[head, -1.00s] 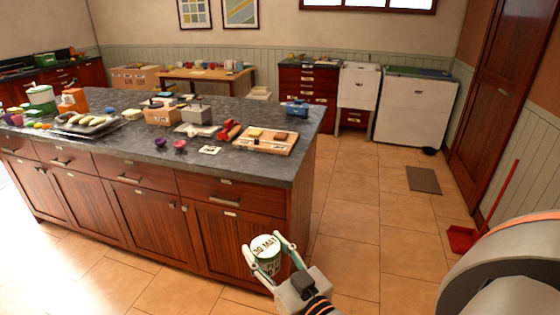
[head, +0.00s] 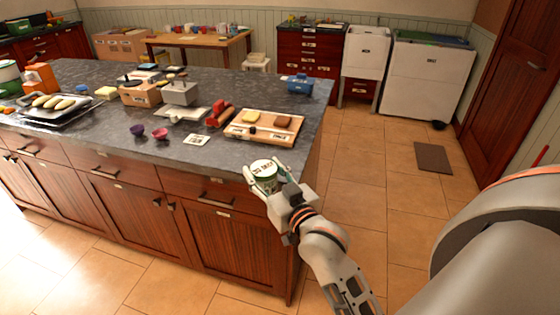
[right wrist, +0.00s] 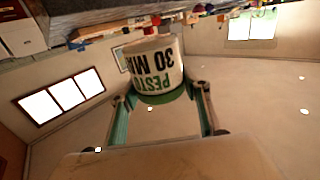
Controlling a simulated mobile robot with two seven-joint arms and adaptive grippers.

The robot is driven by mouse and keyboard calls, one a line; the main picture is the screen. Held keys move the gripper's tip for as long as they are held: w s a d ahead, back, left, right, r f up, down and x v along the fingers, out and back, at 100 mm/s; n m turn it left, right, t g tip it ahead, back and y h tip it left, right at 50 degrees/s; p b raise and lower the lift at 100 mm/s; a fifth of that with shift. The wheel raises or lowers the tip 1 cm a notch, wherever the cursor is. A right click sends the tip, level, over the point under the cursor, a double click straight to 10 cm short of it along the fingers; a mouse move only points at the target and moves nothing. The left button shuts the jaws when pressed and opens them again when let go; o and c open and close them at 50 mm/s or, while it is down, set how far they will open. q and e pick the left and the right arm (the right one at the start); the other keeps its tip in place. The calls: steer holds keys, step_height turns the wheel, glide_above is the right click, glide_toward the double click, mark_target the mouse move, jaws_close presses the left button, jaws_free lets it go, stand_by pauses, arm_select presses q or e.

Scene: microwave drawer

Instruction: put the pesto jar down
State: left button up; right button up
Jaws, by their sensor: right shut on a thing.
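In the right wrist view the jar (right wrist: 155,68) shows the words "PESTO" and "30 MIN" upside down. My right gripper (head: 265,178) is shut on it, with one finger on each side. In the head view the jar is in front of the island's near edge, close to its right end, and overlaps the counter edge in the picture. The island countertop (head: 225,152) lies just behind it. My left gripper is not in view.
A wooden board (head: 250,136) with a yellow and a brown block lies on the counter beyond the jar. A white card (head: 196,139) and two small bowls (head: 159,133) are left of it. Bare counter lies along the near edge.

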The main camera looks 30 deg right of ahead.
steer(key=w+d+r+m+h+b, duration=0.2)
steer(key=w+d+r+h, duration=0.2)
steer(key=w+d+r, duration=1.05)
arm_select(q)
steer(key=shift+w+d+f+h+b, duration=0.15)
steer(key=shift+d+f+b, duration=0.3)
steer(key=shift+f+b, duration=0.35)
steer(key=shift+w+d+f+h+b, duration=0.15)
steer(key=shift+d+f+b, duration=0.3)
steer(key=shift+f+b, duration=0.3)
arm_select(e)
steer(key=shift+g, duration=0.3)
steer(key=shift+s+a+f, duration=0.15)
steer(key=shift+f, duration=4.75)
steer(key=shift+s+a+f, duration=0.1)
steer(key=shift+a+f, duration=0.05)
steer(key=shift+f, duration=4.7)
steer(key=shift+f, duration=0.1)
steer(key=o, duration=1.2)
steer(key=shift+o, duration=0.2)
steer(key=shift+s, duration=0.15)
arm_select(q)
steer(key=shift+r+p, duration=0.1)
steer(key=shift+p, duration=0.2)
arm_select(e)
steer(key=v, duration=1.2)
